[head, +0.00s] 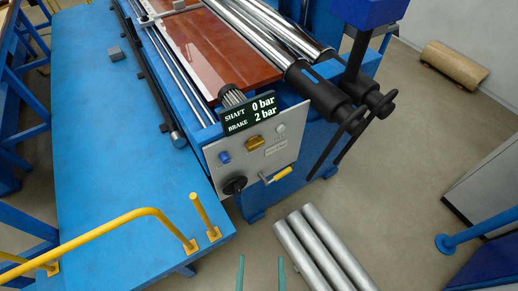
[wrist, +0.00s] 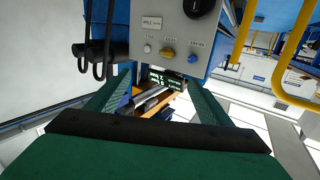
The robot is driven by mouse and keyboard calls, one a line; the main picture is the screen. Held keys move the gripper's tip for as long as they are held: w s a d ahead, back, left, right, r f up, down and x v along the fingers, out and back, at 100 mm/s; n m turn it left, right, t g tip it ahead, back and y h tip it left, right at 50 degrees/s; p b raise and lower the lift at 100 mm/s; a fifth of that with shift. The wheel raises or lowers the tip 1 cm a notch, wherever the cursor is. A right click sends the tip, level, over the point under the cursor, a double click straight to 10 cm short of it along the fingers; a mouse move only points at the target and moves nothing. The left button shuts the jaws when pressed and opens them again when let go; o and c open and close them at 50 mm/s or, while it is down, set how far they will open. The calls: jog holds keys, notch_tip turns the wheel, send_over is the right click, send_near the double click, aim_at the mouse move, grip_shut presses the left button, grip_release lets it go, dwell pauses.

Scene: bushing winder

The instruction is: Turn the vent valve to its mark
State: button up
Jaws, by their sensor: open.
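The grey control panel (head: 262,163) is on the front end of the blue machine. A lever with a yellow handle (head: 282,174), which looks like the vent valve, sticks out at its lower right. Its handle slants up to the right; I cannot make out a mark beside it. The lever is not seen in the wrist view. My gripper (head: 261,272) shows as two teal fingertips at the bottom edge of the head view, apart from the panel, open and empty. In the wrist view the panel (wrist: 170,25) appears upside down beyond the fingers.
A display (head: 250,113) reads shaft 0 bar, brake 2 bar. Nearby are a black knob (head: 235,185), a blue button (head: 224,157) and a yellow knob (head: 255,142). Metal tubes (head: 318,249) lie on the floor below. Yellow rails (head: 110,224) stand left; black shaft ends jut right.

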jog(key=w+f+n+t+y, duration=0.2)
jog(key=w+t+y, duration=0.2)
jog(key=w, duration=1.2)
jog(key=n+g+y, duration=0.2)
jog(key=n+y, duration=0.3)
jog(key=y, duration=0.3)
send_near(257, 148)
jog(key=x, duration=0.8)
jog(key=shift+w+d, duration=0.1)
jog(key=shift+w, duration=0.05)
jog(key=shift+w+a+r+g, duration=0.15)
jog(key=shift+w+a+g, duration=0.15)
jog(key=shift+w+a, duration=0.1)
jog(key=shift+y, duration=0.3)
jog(key=shift+d, duration=0.1)
jog(key=c, duration=1)
